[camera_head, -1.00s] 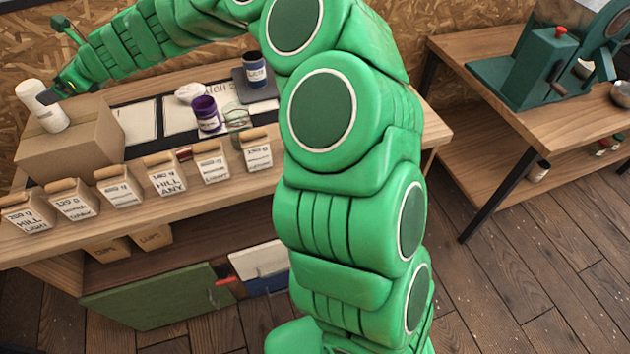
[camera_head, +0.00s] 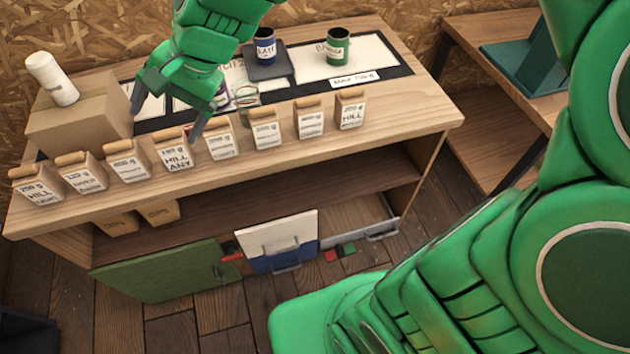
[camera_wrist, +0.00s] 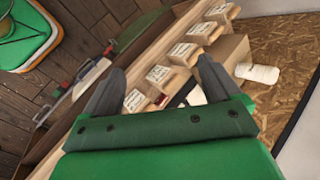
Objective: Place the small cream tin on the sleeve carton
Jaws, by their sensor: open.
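The small cream tin (camera_head: 52,79) stands on top of the brown cardboard sleeve carton (camera_head: 80,132) at the left end of the counter. It looks slanted in the head view, and I cannot tell whether it truly leans. In the wrist view the cream tin (camera_wrist: 258,74) and the carton (camera_wrist: 229,50) show beyond my fingers, at the right. My gripper (camera_head: 168,112) is open and apart from the tin, right of the carton and above the row of bags.
Several labelled bean bags (camera_head: 178,150) line the counter's front edge. A navy tin (camera_head: 265,46) on a dark scale and a green tin (camera_head: 338,46) stand further right. My arm partly hides a purple tin. Below, a drawer (camera_head: 350,225) is open.

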